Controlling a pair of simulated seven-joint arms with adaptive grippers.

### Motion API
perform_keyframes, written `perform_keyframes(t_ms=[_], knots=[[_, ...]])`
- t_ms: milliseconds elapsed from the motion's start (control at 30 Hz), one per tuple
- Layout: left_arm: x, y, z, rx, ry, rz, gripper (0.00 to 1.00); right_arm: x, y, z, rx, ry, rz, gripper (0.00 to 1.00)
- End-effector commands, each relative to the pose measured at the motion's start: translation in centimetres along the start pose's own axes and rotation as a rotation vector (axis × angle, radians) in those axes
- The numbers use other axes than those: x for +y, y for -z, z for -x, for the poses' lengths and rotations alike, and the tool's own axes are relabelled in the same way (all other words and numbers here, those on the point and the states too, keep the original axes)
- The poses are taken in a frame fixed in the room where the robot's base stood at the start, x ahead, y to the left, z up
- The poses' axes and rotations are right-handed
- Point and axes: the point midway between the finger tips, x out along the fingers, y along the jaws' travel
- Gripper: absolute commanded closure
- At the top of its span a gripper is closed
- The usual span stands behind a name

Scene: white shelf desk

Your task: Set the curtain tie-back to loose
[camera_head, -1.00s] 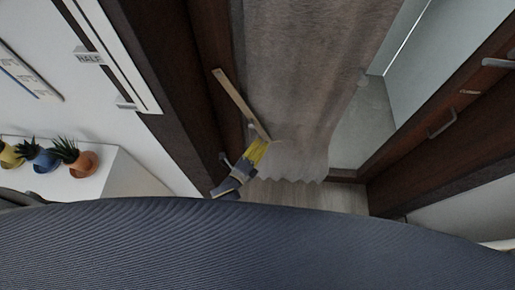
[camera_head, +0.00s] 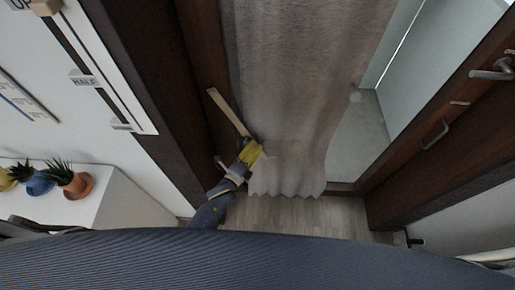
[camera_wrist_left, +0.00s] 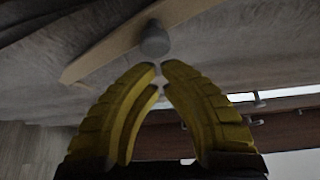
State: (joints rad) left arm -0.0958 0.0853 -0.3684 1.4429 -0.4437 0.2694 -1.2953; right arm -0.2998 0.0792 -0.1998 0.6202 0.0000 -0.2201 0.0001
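The tie-back is a pale wooden-looking strip (camera_head: 228,111) slanting across the left edge of the grey curtain (camera_head: 300,90). In the left wrist view the strip (camera_wrist_left: 105,55) crosses the curtain and carries a round grey knob (camera_wrist_left: 154,40). My left gripper (camera_head: 260,150) has yellow fingers and is at the lower end of the strip, in front of the curtain. In the left wrist view its fingertips (camera_wrist_left: 160,67) nearly meet, just short of the knob, with nothing seen between them. Whether they touch the strip is unclear. My right gripper is out of view.
A white wall board with a slot and labels, one reading HALF (camera_head: 82,78), is at the left. Potted plants (camera_head: 75,184) stand on a white ledge (camera_head: 125,200). Dark wooden frames flank the curtain; a metal handle (camera_head: 490,70) is at the right.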

Motion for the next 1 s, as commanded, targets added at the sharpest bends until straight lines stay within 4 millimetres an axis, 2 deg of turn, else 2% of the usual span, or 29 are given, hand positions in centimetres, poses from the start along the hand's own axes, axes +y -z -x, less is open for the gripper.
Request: perform_keyframes(t_ms=[267, 500, 833, 1000], knots=[[0.2, -0.3, 0.1, 0.000, -0.005, -0.009, 1.00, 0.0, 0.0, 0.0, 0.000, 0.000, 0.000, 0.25], [1.6, -2.3, 1.2, 0.000, -0.051, -0.096, 1.00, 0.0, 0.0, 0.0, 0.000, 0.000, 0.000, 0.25], [1.5, -2.2, 1.2, 0.000, -0.050, -0.095, 1.00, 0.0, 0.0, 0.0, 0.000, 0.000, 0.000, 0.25], [1.6, -1.0, 0.8, 0.000, -0.049, -0.091, 1.00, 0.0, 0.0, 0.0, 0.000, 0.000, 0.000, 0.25]])
